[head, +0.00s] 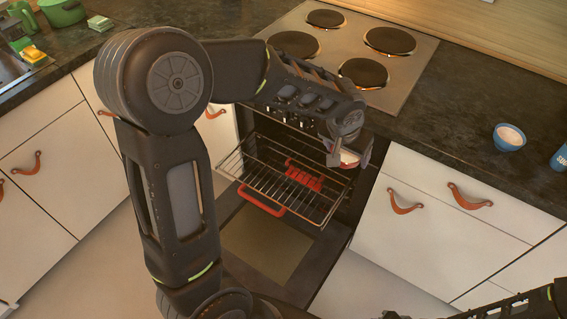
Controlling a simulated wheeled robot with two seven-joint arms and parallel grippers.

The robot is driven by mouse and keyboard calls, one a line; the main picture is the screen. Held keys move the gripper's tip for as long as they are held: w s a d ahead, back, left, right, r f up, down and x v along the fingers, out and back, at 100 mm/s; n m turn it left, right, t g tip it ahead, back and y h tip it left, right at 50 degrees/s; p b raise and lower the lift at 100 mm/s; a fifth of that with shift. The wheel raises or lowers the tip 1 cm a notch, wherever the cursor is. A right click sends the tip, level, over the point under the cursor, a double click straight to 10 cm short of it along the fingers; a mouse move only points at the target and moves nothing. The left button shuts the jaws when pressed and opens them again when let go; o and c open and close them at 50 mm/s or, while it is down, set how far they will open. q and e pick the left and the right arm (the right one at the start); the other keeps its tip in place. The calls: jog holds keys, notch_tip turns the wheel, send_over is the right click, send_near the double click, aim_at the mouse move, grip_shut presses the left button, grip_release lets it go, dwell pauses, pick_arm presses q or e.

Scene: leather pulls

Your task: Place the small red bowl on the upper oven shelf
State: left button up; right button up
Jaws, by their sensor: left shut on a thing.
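My left gripper (346,152) is shut on the small red bowl (350,158), at the right side of the open oven. Only a pale and reddish part of the bowl shows between the fingers; the rest is hidden. The gripper is over the right edge of the wire oven shelf (262,176), which sticks out of the oven. I cannot tell whether the bowl touches the shelf. A red ridged piece (303,175) is on or under the shelf wires, and a red grip (260,201) is at its front. My right arm shows at the bottom right; its gripper is barely visible.
The oven door (268,243) is folded down below the shelf. White drawers with leather pulls (405,201) flank the oven. The hob (350,45) lies above. A blue bowl (509,137) stands on the right counter; a green pot (62,11) stands at the upper left.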

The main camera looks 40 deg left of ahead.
jog(key=shift+o, duration=0.4)
pick_arm(q)
jog(key=shift+f, duration=0.1)
pick_arm(e)
jog(key=shift+o, duration=0.9)
jog(key=shift+f, duration=0.1)
pick_arm(q)
jog(key=shift+w+a+f+b, duration=0.1)
jog(key=shift+a+f+b, duration=0.15)
jog(key=shift+b, duration=0.1)
pick_arm(e)
jog(key=shift+o, duration=0.6)
jog(key=shift+f, duration=0.25)
jog(key=shift+o, duration=1.1)
notch_tip(320, 180, down, 9)
jog(key=b, duration=0.9)
pick_arm(q)
jog(key=w+a+f+n+y+b, duration=0.1)
jog(key=a+f+b, duration=0.3)
jog(key=a+f, duration=0.4)
jog(key=w+a+f+n+b, duration=0.3)
jog(key=a+f, duration=0.6)
jog(key=a, duration=0.5)
jog(key=shift+a+f+n+y+b, duration=0.3)
jog(key=shift+a+n+y+b, duration=0.1)
jog(key=shift+b, duration=0.15)
pick_arm(e)
notch_tip(320, 180, down, 8)
